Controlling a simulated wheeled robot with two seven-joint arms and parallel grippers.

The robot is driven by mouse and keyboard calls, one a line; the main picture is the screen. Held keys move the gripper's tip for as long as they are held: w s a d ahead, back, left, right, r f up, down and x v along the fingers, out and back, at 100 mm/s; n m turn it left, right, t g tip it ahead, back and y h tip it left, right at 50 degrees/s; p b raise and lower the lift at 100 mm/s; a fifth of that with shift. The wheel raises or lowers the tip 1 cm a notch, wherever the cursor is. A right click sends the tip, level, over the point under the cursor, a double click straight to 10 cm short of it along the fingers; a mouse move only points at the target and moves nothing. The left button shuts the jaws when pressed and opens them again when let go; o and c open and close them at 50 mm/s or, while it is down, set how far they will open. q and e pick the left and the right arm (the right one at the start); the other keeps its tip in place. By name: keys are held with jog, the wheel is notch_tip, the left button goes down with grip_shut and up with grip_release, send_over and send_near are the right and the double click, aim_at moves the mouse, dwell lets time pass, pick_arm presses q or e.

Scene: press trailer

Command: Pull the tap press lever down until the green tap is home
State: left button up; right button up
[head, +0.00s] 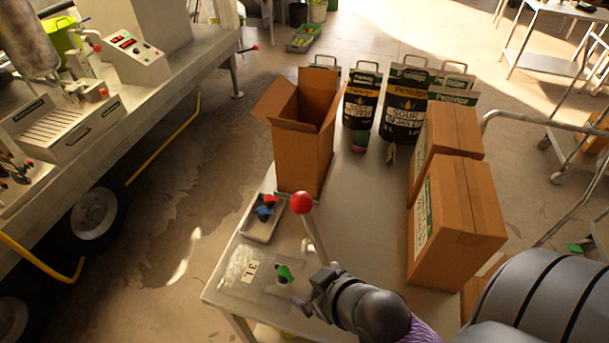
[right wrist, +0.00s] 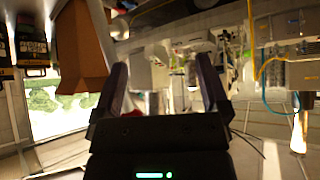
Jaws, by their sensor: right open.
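The tap press lever is a pale rod with a red ball knob (head: 302,203). It stands raised and slightly tilted at the front of the table. The green tap (head: 284,273) sits low beside the lever, by a clear flat bag marked 3 L (head: 250,272); I cannot tell how far it is seated. My right gripper (head: 304,300) is low, just below the knob and close to the lever's foot. In the right wrist view its fingers (right wrist: 163,82) are spread, with nothing clearly between them. A small red patch shows near the finger bases. My left gripper is out of view.
A tray of red and blue taps (head: 262,217) lies left of the lever. An open carton (head: 305,130) stands behind it. Closed cartons (head: 455,225) stand on the right side of the table (head: 365,215). Filled black pouches (head: 402,105) stand at the back.

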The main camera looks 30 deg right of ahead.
aim_at(309, 210)
jog(key=w+d+r+t, duration=0.2)
jog(key=d+r+t, duration=0.4)
jog(key=t, duration=0.3)
jog(key=shift+m+y, duration=0.3)
jog(key=shift+m, duration=0.1)
jog(key=w, duration=0.6)
jog(key=w+a+p, duration=0.1)
jog(key=w, duration=0.3)
jog(key=shift+w+a+r, duration=0.1)
jog(key=shift+r, duration=0.3)
grip_shut()
